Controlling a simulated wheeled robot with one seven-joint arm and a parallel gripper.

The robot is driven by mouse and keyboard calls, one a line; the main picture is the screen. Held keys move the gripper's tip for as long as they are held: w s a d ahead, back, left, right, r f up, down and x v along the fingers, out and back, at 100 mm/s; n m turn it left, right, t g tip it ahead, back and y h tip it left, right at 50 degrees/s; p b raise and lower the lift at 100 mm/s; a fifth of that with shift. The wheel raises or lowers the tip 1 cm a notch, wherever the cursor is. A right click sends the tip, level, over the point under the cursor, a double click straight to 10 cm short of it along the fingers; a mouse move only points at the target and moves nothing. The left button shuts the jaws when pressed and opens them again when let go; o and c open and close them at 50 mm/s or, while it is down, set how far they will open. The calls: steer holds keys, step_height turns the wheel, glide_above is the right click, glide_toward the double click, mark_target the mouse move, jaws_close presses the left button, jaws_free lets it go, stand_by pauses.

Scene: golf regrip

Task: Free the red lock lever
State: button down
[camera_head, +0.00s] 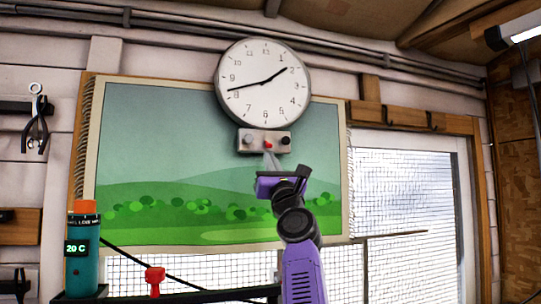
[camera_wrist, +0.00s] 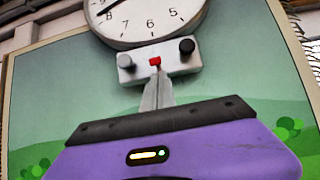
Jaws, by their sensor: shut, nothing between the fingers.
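A small red lever (camera_head: 268,145) sits in the middle of a pale grey box under the round wall clock. The wrist view shows the lever (camera_wrist: 155,61) between a grey knob and a black knob. My gripper (camera_head: 268,156) reaches up from below with its fingers shut and empty. In the wrist view, the fingertips of my gripper (camera_wrist: 157,76) point up at the lever and appear just under it. I cannot tell whether they touch it. The lever's lower edge is close to the fingertips and hard to see.
The clock (camera_head: 264,84) hangs above the box (camera_head: 258,140), and a landscape picture (camera_head: 150,150) spreads behind. A grey knob (camera_wrist: 125,61) and a black knob (camera_wrist: 187,46) flank the lever closely. A teal bottle (camera_head: 82,260) and a red item (camera_head: 154,281) stand lower left.

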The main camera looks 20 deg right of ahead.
steer(key=shift+s+r, duration=0.1)
steer(key=shift+r, duration=0.2)
